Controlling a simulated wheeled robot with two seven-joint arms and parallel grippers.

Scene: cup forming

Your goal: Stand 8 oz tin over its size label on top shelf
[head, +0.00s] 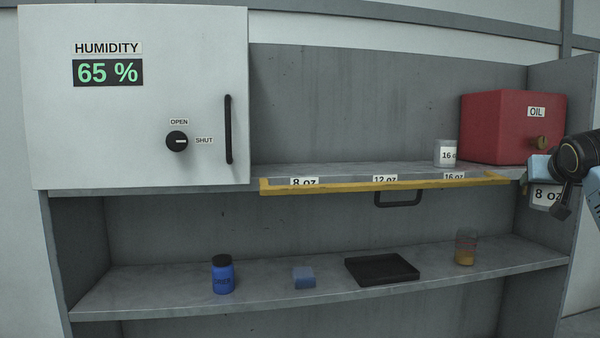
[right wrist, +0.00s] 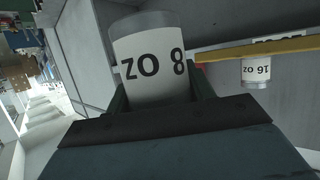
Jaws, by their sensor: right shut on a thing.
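The 8 oz tin (head: 547,196), pale with a white "8 oz" label, is in my right gripper (head: 541,172) at the right of the head view. The gripper is shut on it, in front of the cabinet's right end. In the right wrist view the tin (right wrist: 152,62) sits between the fingers (right wrist: 160,98), its lettering inverted. The 8 oz size label (head: 304,181) is at the left of the top shelf (head: 350,171), partly hidden by a yellow rail (head: 345,186). My left gripper is not in view.
A 16 oz tin (head: 446,153) and a red OIL box (head: 510,128) stand on the top shelf's right. A white cabinet door (head: 135,100) borders its left. The shelf above the 8 oz and 12 oz (head: 385,178) labels is clear. The lower shelf holds a black tray (head: 382,269).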

